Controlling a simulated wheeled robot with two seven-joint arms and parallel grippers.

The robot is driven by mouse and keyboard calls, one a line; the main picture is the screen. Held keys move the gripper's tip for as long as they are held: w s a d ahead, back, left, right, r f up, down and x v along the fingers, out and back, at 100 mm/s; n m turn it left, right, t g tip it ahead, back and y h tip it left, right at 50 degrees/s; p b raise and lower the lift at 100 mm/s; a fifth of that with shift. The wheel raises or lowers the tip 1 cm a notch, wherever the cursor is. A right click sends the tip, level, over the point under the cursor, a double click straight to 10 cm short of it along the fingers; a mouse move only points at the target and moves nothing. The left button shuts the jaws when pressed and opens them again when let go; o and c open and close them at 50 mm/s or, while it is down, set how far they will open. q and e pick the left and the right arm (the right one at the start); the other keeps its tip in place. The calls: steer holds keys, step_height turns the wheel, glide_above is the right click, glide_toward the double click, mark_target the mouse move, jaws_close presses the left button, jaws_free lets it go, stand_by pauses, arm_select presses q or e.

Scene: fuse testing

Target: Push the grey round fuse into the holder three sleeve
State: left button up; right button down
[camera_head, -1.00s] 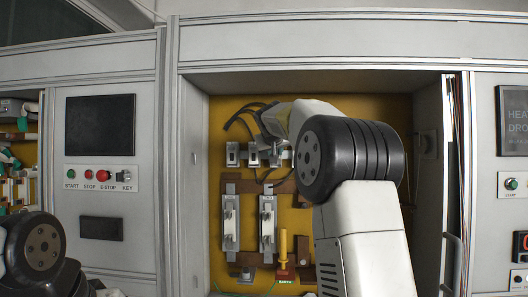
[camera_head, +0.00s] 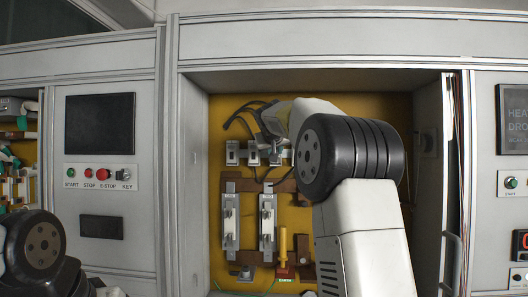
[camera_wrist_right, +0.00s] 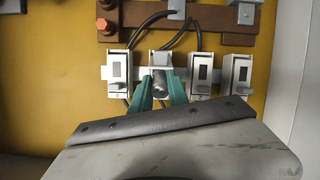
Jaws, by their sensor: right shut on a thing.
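The grey round fuse (camera_wrist_right: 159,83) is between the teal fingertips of my right gripper (camera_wrist_right: 160,88) in the right wrist view. The gripper is shut on it. The fuse is at the open white holder sleeve (camera_wrist_right: 160,57), second from the left in this view. How deep the fuse sits in the sleeve cannot be told. In the head view, the holder row shows left of my right forearm, with one holder (camera_head: 232,153) at its left end. My right gripper's fingertips are hard to make out there. My left gripper is out of view; only my left arm shows.
Other white holders stand close on both sides of the sleeve, one at the left (camera_wrist_right: 117,72) and one to the right (camera_wrist_right: 201,74). Black cables (camera_wrist_right: 150,22) run behind. Two larger fuse units (camera_head: 230,222) and a yellow-handled switch (camera_head: 283,248) are below on the yellow panel (camera_head: 222,115).

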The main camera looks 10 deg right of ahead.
steer(key=shift+x, duration=1.2)
steer(key=c, duration=1.2)
jaws_free()
steer(key=shift+f, duration=0.1)
steer(key=shift+w+a+f, duration=0.1)
steer(key=shift+w+a, duration=0.05)
steer(key=shift+a, duration=0.1)
steer(key=shift+d, duration=0.15)
steer(key=shift+s+r, duration=0.2)
steer(key=shift+s, duration=0.05)
steer(key=v, duration=0.7)
steer(key=shift+s, duration=0.15)
